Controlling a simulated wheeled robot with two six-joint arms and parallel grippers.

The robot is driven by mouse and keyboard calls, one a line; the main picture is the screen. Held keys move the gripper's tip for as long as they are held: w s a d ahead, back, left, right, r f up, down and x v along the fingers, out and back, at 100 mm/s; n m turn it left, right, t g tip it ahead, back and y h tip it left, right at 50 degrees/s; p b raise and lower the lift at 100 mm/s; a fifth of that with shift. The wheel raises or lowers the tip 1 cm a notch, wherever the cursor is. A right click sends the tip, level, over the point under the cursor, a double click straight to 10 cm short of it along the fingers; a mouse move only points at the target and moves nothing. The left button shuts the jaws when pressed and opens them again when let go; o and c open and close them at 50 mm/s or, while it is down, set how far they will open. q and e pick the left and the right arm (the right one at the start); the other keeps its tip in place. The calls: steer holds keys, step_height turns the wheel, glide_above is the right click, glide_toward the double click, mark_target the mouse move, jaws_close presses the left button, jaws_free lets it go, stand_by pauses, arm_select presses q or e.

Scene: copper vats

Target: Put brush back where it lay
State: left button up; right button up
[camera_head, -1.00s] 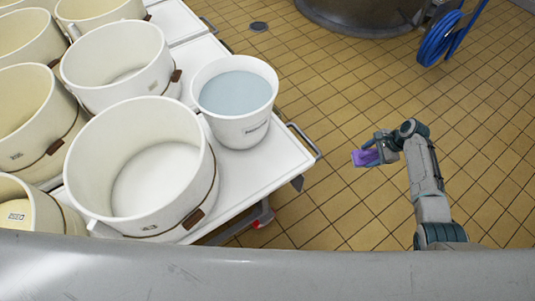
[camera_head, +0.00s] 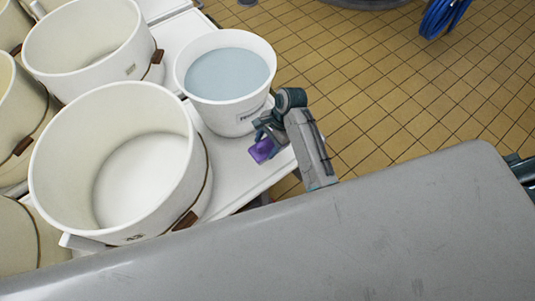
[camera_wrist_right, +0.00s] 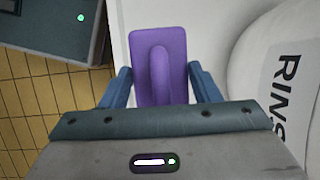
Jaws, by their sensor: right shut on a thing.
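The purple brush (camera_head: 262,150) is held in my right gripper (camera_head: 264,139), over the right edge of the white cart top (camera_head: 236,185) in the head view. In the right wrist view the brush (camera_wrist_right: 158,66) sits between the two blue fingers of the right gripper (camera_wrist_right: 160,88), its raised ridge facing the camera. The white rinse bucket (camera_head: 226,85) with pale water stands just behind and left of the gripper. Part of its lettering, "RINS", shows on the bucket (camera_wrist_right: 285,85) at the right of the wrist view. My left gripper is not in view.
A large empty cream mould (camera_head: 120,160) stands left of the brush on the cart. More moulds (camera_head: 85,45) stand behind it. Tiled floor (camera_head: 400,110) lies open to the right, with a blue hose (camera_head: 443,18) farther back. Bare cart top lies between mould and gripper.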

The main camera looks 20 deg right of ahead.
mark_target(267, 152)
step_height(267, 152, down, 2)
steer(key=shift+f, duration=0.1)
step_height(267, 152, down, 3)
steer(key=shift+f, duration=0.35)
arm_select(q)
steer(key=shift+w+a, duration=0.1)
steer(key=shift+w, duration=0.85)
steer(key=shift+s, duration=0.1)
arm_select(e)
steer(key=o, duration=1.2)
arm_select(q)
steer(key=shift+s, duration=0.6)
